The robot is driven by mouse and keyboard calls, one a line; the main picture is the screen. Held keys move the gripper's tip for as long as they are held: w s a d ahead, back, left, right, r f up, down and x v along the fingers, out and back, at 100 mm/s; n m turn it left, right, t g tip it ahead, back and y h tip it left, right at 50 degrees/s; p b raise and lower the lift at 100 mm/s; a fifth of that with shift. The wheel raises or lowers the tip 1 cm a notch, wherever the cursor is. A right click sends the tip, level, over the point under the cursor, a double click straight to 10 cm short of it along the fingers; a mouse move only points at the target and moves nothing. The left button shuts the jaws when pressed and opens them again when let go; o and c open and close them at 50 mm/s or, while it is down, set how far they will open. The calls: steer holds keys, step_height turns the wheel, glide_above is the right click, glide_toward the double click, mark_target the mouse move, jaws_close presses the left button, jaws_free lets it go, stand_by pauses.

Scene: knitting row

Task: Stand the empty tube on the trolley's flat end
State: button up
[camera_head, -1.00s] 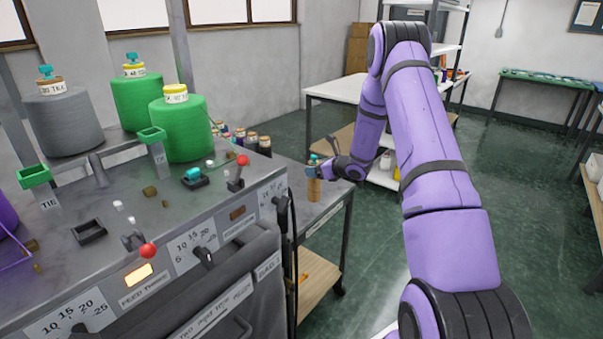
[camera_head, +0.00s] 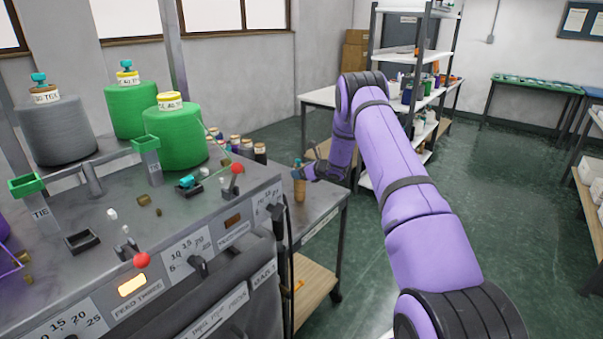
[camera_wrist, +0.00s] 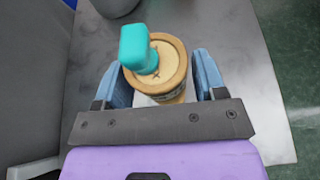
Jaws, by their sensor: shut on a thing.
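My gripper (camera_head: 303,174) is shut on an upright brown tube (camera_head: 299,188) at the right of the machine. In the wrist view, the tube (camera_wrist: 172,70) has a pale round top with a small dark mark and a teal knob (camera_wrist: 138,48). The blue fingers of my gripper (camera_wrist: 162,84) sit on either side of it. The trolley's flat grey end (camera_head: 322,198) lies under and around the tube, and its bare top (camera_wrist: 225,45) fills much of the wrist view. I cannot tell whether the tube's foot touches it.
The knitting machine (camera_head: 100,235) stands left, with green cones (camera_head: 175,135) and a grey cone (camera_head: 55,130). A white shelf rack (camera_head: 432,55) stands behind my arm.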

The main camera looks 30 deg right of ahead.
steer(key=shift+f, duration=0.2)
steer(key=o, duration=1.1)
